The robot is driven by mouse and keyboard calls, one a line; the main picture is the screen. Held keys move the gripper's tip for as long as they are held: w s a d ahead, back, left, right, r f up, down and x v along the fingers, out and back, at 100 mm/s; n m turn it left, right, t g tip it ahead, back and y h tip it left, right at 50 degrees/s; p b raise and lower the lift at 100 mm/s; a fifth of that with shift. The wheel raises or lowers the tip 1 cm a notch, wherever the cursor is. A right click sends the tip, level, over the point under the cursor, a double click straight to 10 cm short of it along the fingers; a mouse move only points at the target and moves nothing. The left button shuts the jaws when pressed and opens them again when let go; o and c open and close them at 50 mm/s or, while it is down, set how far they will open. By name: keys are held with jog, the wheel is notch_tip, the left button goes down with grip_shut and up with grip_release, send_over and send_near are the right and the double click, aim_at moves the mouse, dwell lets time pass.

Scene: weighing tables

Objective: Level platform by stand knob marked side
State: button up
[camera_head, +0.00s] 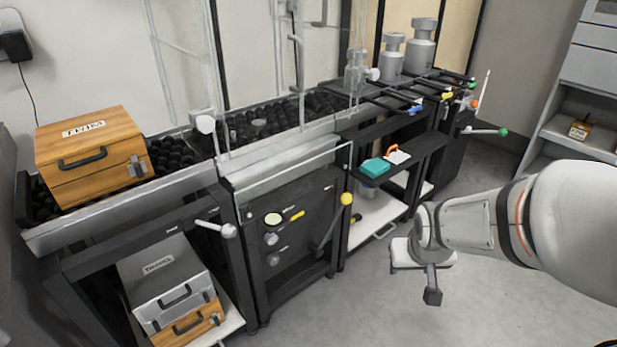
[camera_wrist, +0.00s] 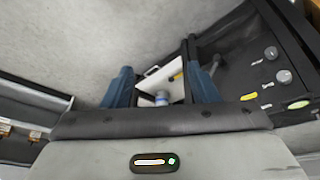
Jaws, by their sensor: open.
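The black stand (camera_head: 297,258) is in the middle of the head view. Its front panel carries a round cream dial (camera_head: 272,219), a yellow mark (camera_head: 297,215), an upper grey knob (camera_head: 270,238) and a lower grey knob (camera_head: 273,258). In the wrist view the panel is at the right, with two grey knobs (camera_wrist: 270,52) (camera_wrist: 283,75), a yellow label (camera_wrist: 250,96) and the round dial (camera_wrist: 298,104). My gripper (camera_head: 431,285) is right of the stand, apart from it, over the floor. Its blue fingers (camera_wrist: 160,82) are open, with nothing visibly held. The dial's reading is too small to tell.
A yellow-ball lever (camera_head: 347,199) sticks out at the panel's right, a white-ball lever (camera_head: 229,230) at its left. A wooden box (camera_head: 92,155) stands on the left table. A teal block (camera_head: 374,168) lies on a dark shelf. Grey floor (camera_head: 350,305) is clear in front.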

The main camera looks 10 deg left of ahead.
jog(key=w+a+f+n+t+y, duration=0.1)
jog(key=w+a+f+t, duration=0.1)
jog(key=w+a+f, duration=0.3)
jog(key=w+a+n+t+y, duration=0.1)
jog(key=w+a+n+t, duration=0.1)
jog(key=w, duration=0.4)
jog(key=n+t+y+p, duration=0.2)
jog(key=n+t+y, duration=0.15)
jog(key=y, duration=0.85)
send_near(273, 241)
jog(key=shift+n, duration=0.25)
jog(key=b+x, duration=0.2)
jog(key=x, duration=0.6)
jog(key=shift+w+a, duration=0.25)
jog(key=shift+r, duration=0.1)
jog(key=shift+c, duration=0.2)
